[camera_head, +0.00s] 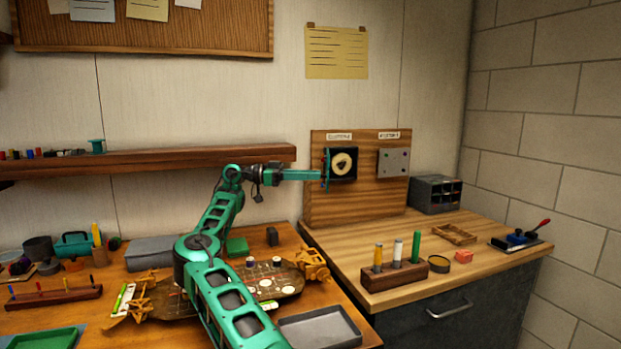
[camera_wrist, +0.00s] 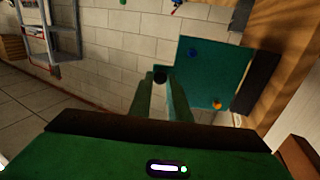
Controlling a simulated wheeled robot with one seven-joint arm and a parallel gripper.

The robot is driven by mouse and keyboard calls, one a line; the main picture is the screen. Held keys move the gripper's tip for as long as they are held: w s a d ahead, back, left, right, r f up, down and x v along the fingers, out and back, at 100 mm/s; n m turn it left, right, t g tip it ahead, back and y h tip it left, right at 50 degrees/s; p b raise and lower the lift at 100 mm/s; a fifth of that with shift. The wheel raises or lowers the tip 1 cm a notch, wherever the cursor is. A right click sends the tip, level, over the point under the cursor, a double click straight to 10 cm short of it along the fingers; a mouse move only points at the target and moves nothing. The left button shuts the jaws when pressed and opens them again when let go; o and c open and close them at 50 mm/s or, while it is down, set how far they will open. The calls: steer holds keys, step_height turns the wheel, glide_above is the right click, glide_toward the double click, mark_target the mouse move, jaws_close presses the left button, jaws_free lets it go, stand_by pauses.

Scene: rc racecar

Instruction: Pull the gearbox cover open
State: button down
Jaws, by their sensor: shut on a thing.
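The left gearbox has a dark housing (camera_head: 351,164) on an upright wooden board, with a cream round gear (camera_head: 343,164) showing inside. Its teal cover (camera_head: 327,168) stands swung out at the housing's left side, seen nearly edge-on. In the wrist view the cover (camera_wrist: 213,75) is a flat teal plate with a blue and an orange spot. My gripper (camera_head: 322,175) reaches in from the left at the cover. In the wrist view its green fingers (camera_wrist: 160,88) are shut around a small dark knob (camera_wrist: 160,77); its join to the cover is hard to see.
A grey plate (camera_head: 393,162) is on the same board (camera_head: 343,208) to the right. A wooden block with upright cylinders (camera_head: 394,274) and a grey drawer box (camera_head: 437,194) stand on the right bench. A wall shelf (camera_head: 150,160) lies behind my arm.

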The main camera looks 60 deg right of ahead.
steer(key=c, duration=1.7)
jaws_free()
steer(key=shift+w+d, duration=0.15)
steer(key=shift+o, duration=0.2)
steer(key=v, duration=1.1)
